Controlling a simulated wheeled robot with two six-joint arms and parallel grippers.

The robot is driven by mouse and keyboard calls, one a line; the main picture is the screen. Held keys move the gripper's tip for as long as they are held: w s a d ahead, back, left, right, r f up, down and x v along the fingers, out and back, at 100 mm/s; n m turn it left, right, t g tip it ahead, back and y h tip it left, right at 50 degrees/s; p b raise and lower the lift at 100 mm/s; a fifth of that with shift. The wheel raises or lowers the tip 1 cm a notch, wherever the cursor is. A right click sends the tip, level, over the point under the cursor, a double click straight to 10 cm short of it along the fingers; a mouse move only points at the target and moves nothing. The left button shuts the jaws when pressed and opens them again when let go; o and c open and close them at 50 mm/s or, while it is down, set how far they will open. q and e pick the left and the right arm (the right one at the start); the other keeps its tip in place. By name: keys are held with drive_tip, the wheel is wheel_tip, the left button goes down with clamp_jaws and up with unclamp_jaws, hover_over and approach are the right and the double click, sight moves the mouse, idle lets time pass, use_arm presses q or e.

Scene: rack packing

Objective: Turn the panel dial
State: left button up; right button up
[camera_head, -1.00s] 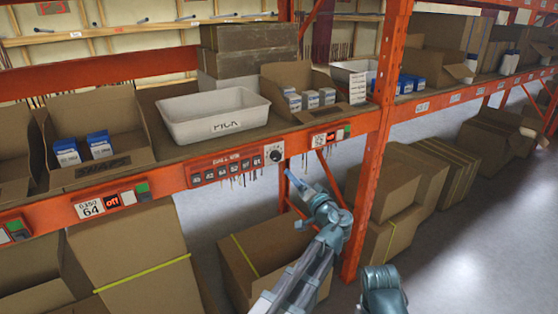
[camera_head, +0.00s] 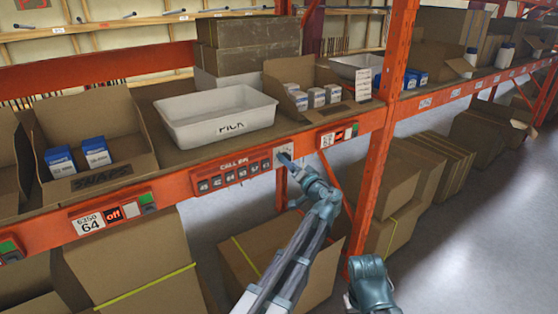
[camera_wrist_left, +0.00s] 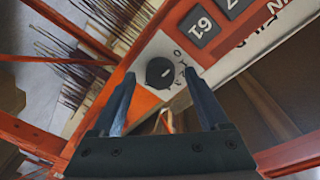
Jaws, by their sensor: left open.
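The panel dial (camera_wrist_left: 159,73) is a round black knob with a light pointer mark on a white plate, seen in the left wrist view. It belongs to the red CALL BIN panel (camera_head: 234,167), which has several dark number tiles. My left gripper (camera_wrist_left: 162,97) is open. Its two fingers stand on either side of the dial in the wrist view; I cannot tell whether they touch it. In the head view my left gripper (camera_head: 284,157) is at the panel's right end and covers most of the dial. My right gripper's fingers are not in view.
A white PICK bin (camera_head: 216,117) stands on the shelf above the panel, beside open cartons of small boxes. A small switch unit (camera_head: 339,135) is right of the dial. An orange upright (camera_head: 374,190) stands further right. Cardboard boxes (camera_head: 262,250) lie below.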

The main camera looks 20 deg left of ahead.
use_arm(q)
drive_tip(key=shift+w+a, duration=0.2)
drive_tip(key=shift+w, duration=0.05)
drive_tip(key=shift+r, duration=0.1)
clamp_jaws()
idle(0.3)
drive_tip(key=m+p, duration=0.1)
drive_tip(key=m, duration=0.4)
drive_tip(key=m+g+p, duration=0.1)
drive_tip(key=m, duration=0.5)
drive_tip(key=shift+d+r+g, duration=0.1)
drive_tip(key=shift+g, duration=0.2)
idle(0.4)
